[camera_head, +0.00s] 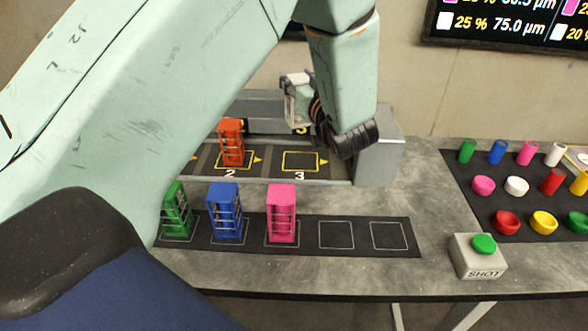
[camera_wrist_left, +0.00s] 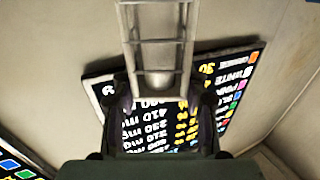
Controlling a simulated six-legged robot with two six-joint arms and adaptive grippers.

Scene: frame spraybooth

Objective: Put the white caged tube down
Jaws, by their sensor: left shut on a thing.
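The white caged tube (camera_wrist_left: 157,45) is between the two dark fingers of my left gripper (camera_wrist_left: 162,103) in the left wrist view. Its pale cage shows rungs with a rounded tube end inside. In the head view my left gripper (camera_head: 302,90) is shut on it, above the conveyor near the square marked 3. There the white caged tube (camera_head: 293,108) is small and partly hidden by my wrist. Its lower end appears clear of the conveyor. My right gripper is not in view.
Green (camera_head: 176,212), blue (camera_head: 225,213) and pink (camera_head: 282,215) caged tubes stand on the front black strip (camera_head: 363,252); its two right squares are empty.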

